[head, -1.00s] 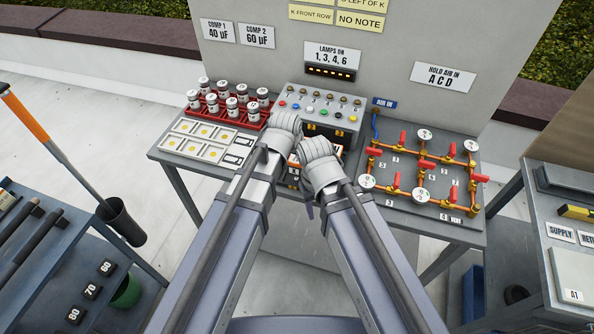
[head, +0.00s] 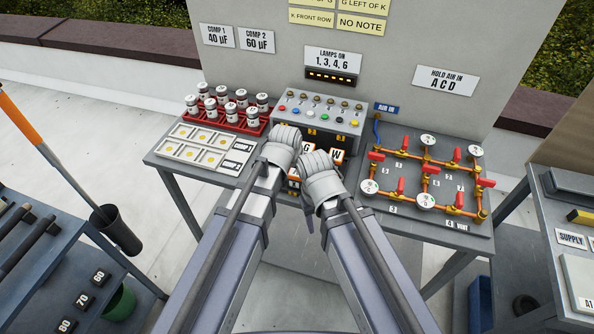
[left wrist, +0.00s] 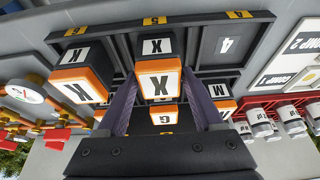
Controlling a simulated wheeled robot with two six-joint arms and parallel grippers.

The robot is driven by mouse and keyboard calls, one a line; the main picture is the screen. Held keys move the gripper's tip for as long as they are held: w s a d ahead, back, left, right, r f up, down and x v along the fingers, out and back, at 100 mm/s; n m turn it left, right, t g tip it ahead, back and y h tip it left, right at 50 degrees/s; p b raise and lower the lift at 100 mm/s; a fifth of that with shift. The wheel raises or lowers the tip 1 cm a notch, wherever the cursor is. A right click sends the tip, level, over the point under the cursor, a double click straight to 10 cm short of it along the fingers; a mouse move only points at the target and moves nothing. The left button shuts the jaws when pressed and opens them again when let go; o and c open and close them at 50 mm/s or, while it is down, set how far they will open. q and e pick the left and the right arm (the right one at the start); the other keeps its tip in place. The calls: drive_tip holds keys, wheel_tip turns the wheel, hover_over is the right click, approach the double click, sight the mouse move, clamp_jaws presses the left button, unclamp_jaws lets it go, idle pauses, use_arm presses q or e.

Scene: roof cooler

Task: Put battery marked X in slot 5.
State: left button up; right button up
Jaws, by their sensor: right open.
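The battery marked X (left wrist: 158,86) is an orange and black block with white X labels, in the middle of the left wrist view. My left gripper (left wrist: 159,76) has its two purple fingers against either side of it. The X battery lines up with the yellow 5 label (left wrist: 155,20) of the rack; I cannot tell how deep it sits. In the head view my left gripper (head: 284,148) and my right gripper (head: 322,172) are side by side at the rack; their fingertips are mostly hidden. The right one is open.
A K battery (left wrist: 77,91) is left of X, an M battery (left wrist: 222,90) right. The compartment marked 4 (left wrist: 226,46) looks empty. In the head view, G (head: 306,149) and W (head: 337,155) batteries show. Red-held capacitors (head: 229,118) stand left, a valve board (head: 432,180) right.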

use_arm(q)
drive_tip(key=shift+o, duration=1.3)
drive_tip(key=shift+r, duration=0.1)
drive_tip(key=p+v, duration=1.1)
drive_tip(key=v, duration=0.1)
